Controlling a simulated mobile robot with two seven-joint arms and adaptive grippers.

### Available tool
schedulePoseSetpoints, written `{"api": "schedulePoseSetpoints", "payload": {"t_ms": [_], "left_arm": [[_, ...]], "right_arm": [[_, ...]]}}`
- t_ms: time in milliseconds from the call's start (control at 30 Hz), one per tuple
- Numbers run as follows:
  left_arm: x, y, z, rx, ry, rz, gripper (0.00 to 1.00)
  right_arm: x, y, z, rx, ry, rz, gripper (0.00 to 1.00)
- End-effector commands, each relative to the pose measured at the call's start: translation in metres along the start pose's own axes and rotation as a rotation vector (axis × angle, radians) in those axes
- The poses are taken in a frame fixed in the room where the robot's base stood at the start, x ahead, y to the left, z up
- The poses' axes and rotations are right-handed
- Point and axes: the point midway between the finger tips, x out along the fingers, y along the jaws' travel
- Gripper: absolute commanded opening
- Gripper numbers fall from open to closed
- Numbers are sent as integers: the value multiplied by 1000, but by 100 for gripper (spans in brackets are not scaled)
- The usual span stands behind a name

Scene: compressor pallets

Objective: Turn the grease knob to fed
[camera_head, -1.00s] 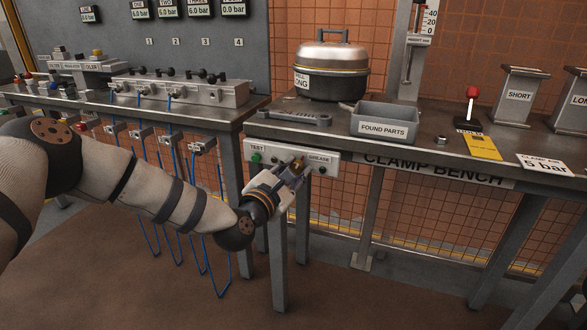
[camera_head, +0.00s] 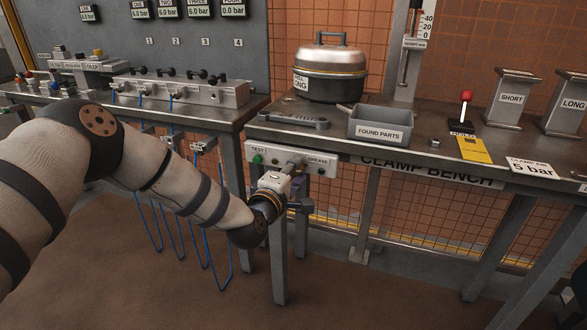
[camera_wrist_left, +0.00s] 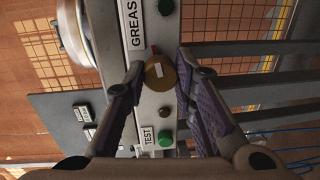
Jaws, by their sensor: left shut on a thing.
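The white panel (camera_head: 335,158) on the front of the clamp bench carries the labels TEST and GREASE. The round brass-coloured grease knob (camera_wrist_left: 161,82) shows in the left wrist view, with a pale mark on its face and a small red mark at its rim beside the GREASE label. My left gripper (camera_wrist_left: 160,66) is shut on the knob, one finger on each side. In the head view my left gripper (camera_head: 290,178) is rolled over in front of the panel and hides the knob. The words at the knob's settings are not readable. My right gripper is not in view.
A green button (camera_head: 258,159) lies left on the panel. Above, the bench bears a wrench (camera_head: 293,120), a FOUND PARTS bin (camera_head: 378,127), a lidded pot (camera_head: 330,75) and a red-tipped lever (camera_head: 466,97). Blue hoses (camera_head: 205,255) hang beside my left arm.

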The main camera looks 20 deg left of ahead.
Motion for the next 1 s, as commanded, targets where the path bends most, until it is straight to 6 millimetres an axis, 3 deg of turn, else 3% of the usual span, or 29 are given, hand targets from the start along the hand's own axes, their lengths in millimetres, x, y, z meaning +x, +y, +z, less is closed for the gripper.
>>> {"api": "schedulePoseSetpoints", "payload": {"t_ms": [1000], "left_arm": [[0, 2, 1, 958, 99, -20, 0]], "right_arm": [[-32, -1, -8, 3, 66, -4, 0]]}}
